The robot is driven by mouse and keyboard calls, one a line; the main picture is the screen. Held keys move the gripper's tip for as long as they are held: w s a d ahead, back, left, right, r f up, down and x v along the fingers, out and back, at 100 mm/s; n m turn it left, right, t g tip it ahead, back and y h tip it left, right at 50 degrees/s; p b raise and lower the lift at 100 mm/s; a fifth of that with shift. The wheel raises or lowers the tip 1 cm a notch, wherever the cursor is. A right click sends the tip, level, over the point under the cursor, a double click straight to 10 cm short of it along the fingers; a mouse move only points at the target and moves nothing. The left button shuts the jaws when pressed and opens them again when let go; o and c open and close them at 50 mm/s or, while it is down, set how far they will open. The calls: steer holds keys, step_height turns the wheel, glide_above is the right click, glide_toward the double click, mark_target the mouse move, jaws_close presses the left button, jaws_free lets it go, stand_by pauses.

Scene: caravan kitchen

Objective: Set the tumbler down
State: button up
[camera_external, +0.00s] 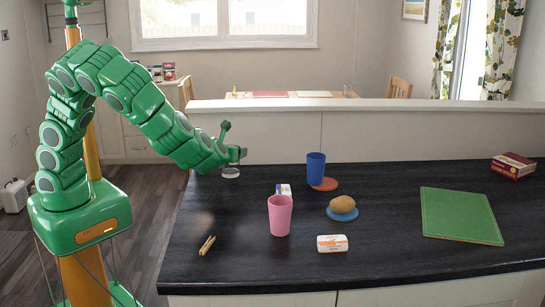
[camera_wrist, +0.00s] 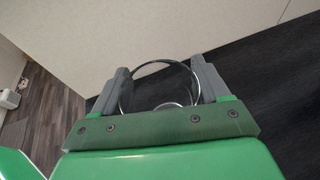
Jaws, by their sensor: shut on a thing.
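My gripper (camera_external: 237,154) is over the left back part of the black countertop (camera_external: 330,262). It is shut on a clear glass tumbler (camera_external: 231,172), which hangs below the fingers, apart from the countertop as far as I can tell. In the wrist view the tumbler (camera_wrist: 158,84) shows as a round rim between the two grey fingers (camera_wrist: 160,88), with a smaller ring inside it. The tumbler's walls are transparent and hard to make out.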

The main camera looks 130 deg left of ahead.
steer(key=shift+f, duration=0.7)
steer(key=shift+f, duration=0.1)
steer(key=o, duration=1.2)
steer(key=shift+o, duration=0.2)
steer(key=v, duration=1.2)
